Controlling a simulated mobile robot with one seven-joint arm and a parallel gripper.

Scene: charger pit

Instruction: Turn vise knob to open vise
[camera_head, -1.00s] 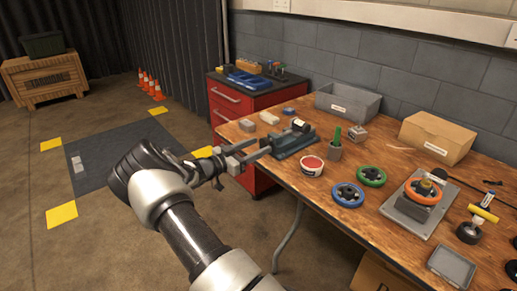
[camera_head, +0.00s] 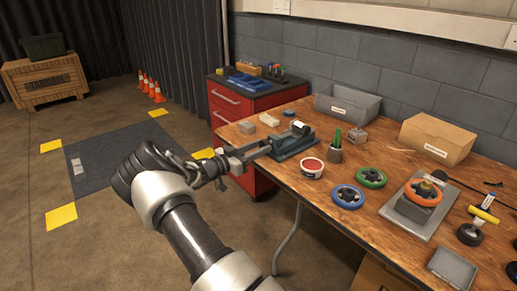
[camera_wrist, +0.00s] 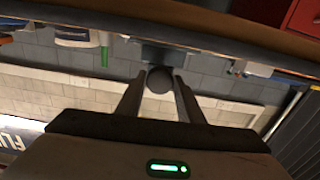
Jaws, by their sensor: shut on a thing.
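The vise (camera_head: 293,143) is a blue-grey bench vise at the left front edge of the wooden workbench, with a pale cylindrical piece (camera_head: 300,128) at its top. My gripper (camera_head: 258,149) reaches it from the left, with its fingers at the vise's front end. In the wrist view my gripper (camera_wrist: 160,90) has its two fingers on either side of a round dark knob (camera_wrist: 160,79), shut on it. The vise body (camera_wrist: 165,53) shows behind the knob. In the head view my fingers hide the knob, and the jaw gap is too small to judge.
A red-topped tub (camera_head: 312,168), a blue handwheel (camera_head: 347,196) and a green handwheel (camera_head: 371,178) stand right of the vise. A grey bin (camera_head: 347,104) is behind. A red drawer cabinet (camera_head: 240,105) stands beyond the bench. Floor left of the bench is open.

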